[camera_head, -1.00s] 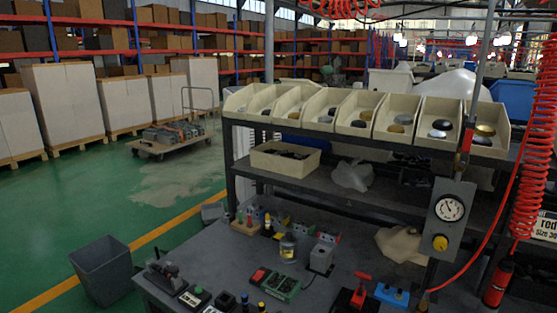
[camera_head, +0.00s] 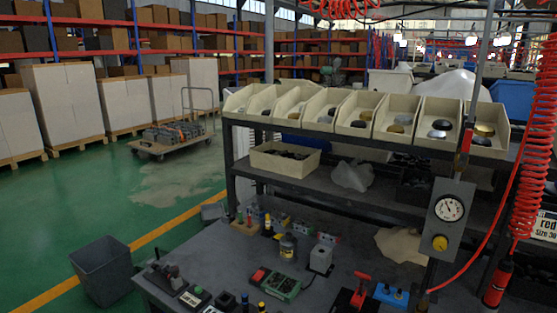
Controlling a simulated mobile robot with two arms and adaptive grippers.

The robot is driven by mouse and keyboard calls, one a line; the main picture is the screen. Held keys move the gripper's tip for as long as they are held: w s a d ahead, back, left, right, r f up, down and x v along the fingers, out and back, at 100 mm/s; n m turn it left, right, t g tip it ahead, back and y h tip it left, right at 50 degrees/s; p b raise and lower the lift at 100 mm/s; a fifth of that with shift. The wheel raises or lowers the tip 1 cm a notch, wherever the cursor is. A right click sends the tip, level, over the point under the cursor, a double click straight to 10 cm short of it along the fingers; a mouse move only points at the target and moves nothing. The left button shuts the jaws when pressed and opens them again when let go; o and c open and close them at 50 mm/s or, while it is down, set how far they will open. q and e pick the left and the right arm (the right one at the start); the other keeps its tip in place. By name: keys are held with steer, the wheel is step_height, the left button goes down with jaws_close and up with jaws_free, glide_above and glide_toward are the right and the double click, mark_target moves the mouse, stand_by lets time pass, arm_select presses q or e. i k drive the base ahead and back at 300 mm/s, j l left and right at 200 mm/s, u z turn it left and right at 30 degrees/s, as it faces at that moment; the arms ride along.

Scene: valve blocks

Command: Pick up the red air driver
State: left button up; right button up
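The red air driver (camera_head: 497,283) hangs upright at the lower right, under a red coiled hose (camera_head: 527,190). Its body is red with a dark upper part, and its lower end is close to the bottom edge of the view. A white sign (camera_head: 545,226) with "red" and "size 30" stands just right of it, partly cut off. Neither of my grippers shows in the head view.
The dark workbench (camera_head: 215,255) carries a green-and-red device (camera_head: 275,284), a red-handled tool (camera_head: 361,291) and small parts. A gauge panel (camera_head: 449,220) stands left of the driver. Beige bins (camera_head: 355,115) line the upper shelf. A grey waste bin (camera_head: 103,271) stands on the floor.

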mark_target(505, 268)
steer(key=z, duration=1.4)
